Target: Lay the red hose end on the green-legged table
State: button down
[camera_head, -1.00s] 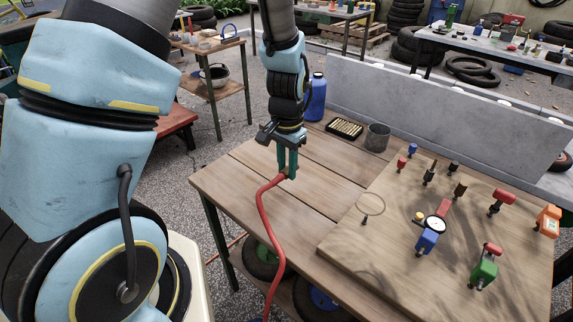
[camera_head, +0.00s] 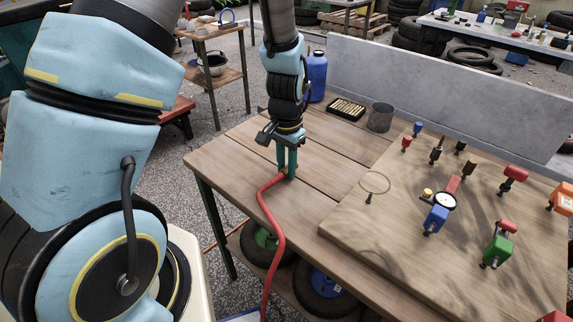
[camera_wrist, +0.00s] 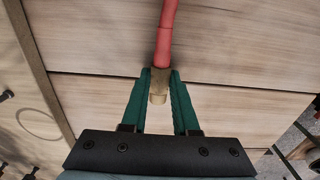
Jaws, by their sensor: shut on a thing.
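The red hose (camera_head: 267,222) runs from my gripper over the table's near edge and down. In the wrist view, the hose (camera_wrist: 166,35) ends in a brass fitting (camera_wrist: 158,97) between the green fingers. My gripper (camera_head: 287,172) is shut on this hose end; it also shows in the wrist view (camera_wrist: 159,86). The wooden table (camera_head: 232,158) has dark green legs. My gripper points down over its bare left part, close to the top. I cannot tell whether the hose end touches the wood.
A board (camera_head: 345,232) with valves and a gauge covers the table's right part. A blue bottle (camera_head: 317,78), a tray of small brass-coloured pieces (camera_head: 346,108) and a grey cup (camera_head: 380,117) stand behind my gripper. Wheels (camera_head: 325,292) show under the table. The left planks are clear.

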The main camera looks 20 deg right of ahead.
jog(key=c, duration=0.6)
grip_release()
jog(key=shift+r, duration=0.1)
notch_tip(320, 180, up, 11)
jog(key=b, duration=0.1)
jog(key=shift+f, duration=0.2)
dwell(0.7)
